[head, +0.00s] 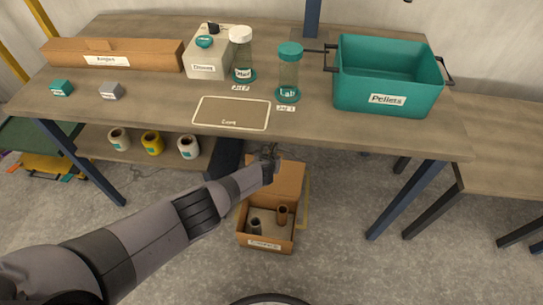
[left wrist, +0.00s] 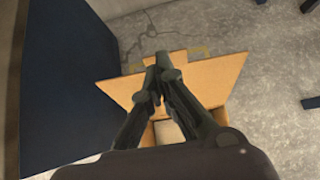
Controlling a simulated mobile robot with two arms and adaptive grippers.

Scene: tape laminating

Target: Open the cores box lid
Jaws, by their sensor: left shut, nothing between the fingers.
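The cardboard cores box (head: 250,240) stands on the floor under the table, with a white label on its front wall. Its lid (head: 289,182) stands raised at the back, so the inside shows. A brown core (head: 282,215) and a grey core (head: 255,226) are inside. My left gripper (head: 270,152) is at the lid's upper edge, shut and empty. In the left wrist view the shut fingers (left wrist: 158,72) overlap the lid (left wrist: 212,78); whether they touch it I cannot tell. The box interior is partly hidden behind the fingers there. My right gripper is in neither view.
The wooden table (head: 340,130) is above and behind the box, with a teal bin (head: 385,80), jars and a long brown carton (head: 140,58) on it. A low shelf (head: 95,150) with several rolls is left of the box.

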